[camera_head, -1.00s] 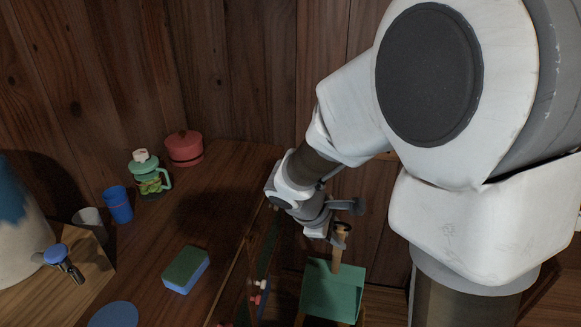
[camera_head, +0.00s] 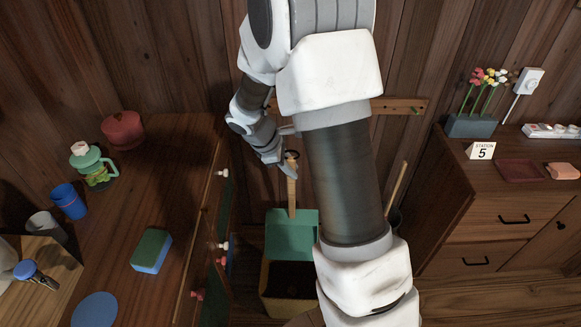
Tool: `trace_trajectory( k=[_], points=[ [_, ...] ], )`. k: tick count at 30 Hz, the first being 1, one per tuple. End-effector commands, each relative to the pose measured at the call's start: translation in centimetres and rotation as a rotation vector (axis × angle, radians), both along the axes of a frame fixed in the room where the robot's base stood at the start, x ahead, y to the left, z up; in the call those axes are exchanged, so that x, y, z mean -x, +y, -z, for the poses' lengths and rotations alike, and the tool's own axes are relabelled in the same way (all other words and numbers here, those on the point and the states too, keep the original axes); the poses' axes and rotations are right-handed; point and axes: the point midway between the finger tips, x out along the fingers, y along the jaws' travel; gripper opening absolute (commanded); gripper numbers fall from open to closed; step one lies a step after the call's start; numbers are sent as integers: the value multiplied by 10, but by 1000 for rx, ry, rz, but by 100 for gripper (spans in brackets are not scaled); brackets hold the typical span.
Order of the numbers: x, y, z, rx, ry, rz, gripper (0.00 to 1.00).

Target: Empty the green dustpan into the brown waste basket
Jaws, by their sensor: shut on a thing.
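The green dustpan (camera_head: 292,236) hangs from its upright wooden handle (camera_head: 292,192), with its pan pointing down. My gripper (camera_head: 288,168) is shut on the top of that handle. The brown waste basket (camera_head: 288,292) stands on the floor under the pan, between the two cabinets. Its inside looks dark. The pan's lower edge is at the basket's far rim or over its mouth; I cannot tell whether they touch. My arm hides the right side of the basket and part of the pan's right edge. I cannot see any contents on the pan.
The left cabinet top carries a red pot (camera_head: 123,130), a green jug (camera_head: 92,165), a blue cup (camera_head: 69,201) and a sponge (camera_head: 151,250). Knobs (camera_head: 222,173) stick out toward the basket. A right cabinet (camera_head: 490,208) holds flowers (camera_head: 487,90) and a station sign (camera_head: 481,151).

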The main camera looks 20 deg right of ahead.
Motion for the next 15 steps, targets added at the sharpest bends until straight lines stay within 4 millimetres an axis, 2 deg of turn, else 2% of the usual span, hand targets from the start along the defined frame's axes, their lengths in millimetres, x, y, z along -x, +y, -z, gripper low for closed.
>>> trace_trajectory(
  k=[1, 15],
  points=[
    [-6, -3, -7, -4, 9, 3, 0],
    [-55, -26, -11, -54, 110, 4, 0]
  ],
)
